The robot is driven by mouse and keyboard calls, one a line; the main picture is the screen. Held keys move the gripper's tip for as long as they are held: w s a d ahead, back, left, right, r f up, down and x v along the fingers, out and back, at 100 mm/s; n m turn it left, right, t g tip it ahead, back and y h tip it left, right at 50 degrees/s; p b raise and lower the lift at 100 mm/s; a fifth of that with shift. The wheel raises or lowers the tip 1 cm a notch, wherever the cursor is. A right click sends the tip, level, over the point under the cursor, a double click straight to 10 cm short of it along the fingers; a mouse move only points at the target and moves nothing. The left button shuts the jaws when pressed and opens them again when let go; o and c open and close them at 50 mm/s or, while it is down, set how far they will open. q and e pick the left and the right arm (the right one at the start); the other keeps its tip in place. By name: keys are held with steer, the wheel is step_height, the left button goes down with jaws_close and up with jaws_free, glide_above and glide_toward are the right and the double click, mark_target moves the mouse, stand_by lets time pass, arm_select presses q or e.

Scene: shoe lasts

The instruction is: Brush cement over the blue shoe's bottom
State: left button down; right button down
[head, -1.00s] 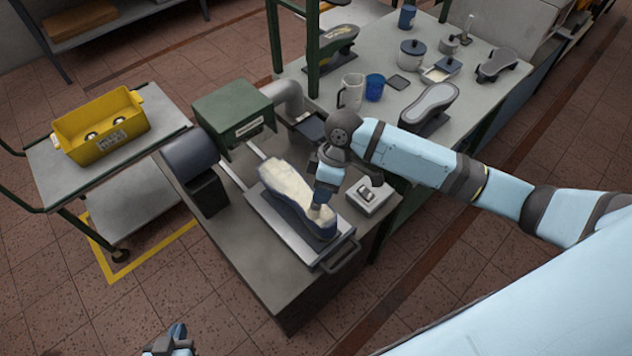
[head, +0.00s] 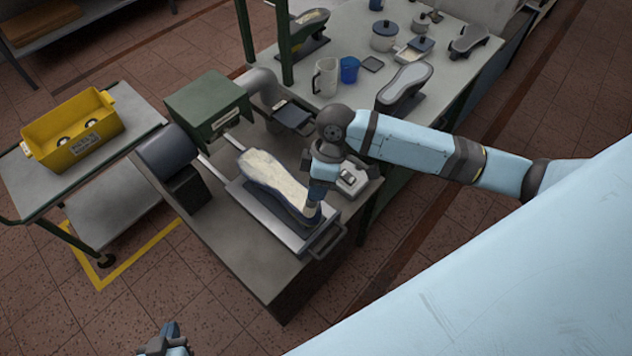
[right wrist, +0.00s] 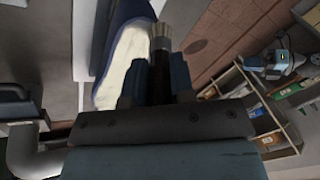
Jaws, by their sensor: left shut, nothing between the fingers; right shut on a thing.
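The blue shoe (head: 272,182) lies bottom up on a grey tray (head: 240,190) on the near bench. Most of its bottom shows a pale cream coating. My right gripper (head: 318,190) is over the shoe's near right end. In the right wrist view my right gripper (right wrist: 155,85) is shut on a dark-handled brush (right wrist: 160,45) with pale bristles. The bristles are beside or over the coated bottom (right wrist: 128,60); contact is unclear. My left gripper (head: 168,338) is shut and empty at the bottom edge of the head view, away from the bench.
A green machine (head: 208,105) with a dark cylinder stands behind the tray. A small grey box (head: 352,180) sits right of it. A yellow bin (head: 75,130) is on a cart at left. The back table holds a jug (head: 325,77), a blue cup (head: 349,69) and grey lasts (head: 405,85).

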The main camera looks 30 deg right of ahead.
steer(key=shift+r, duration=3)
steer(key=shift+w+r, duration=0.1)
steer(key=shift+r, duration=1.45)
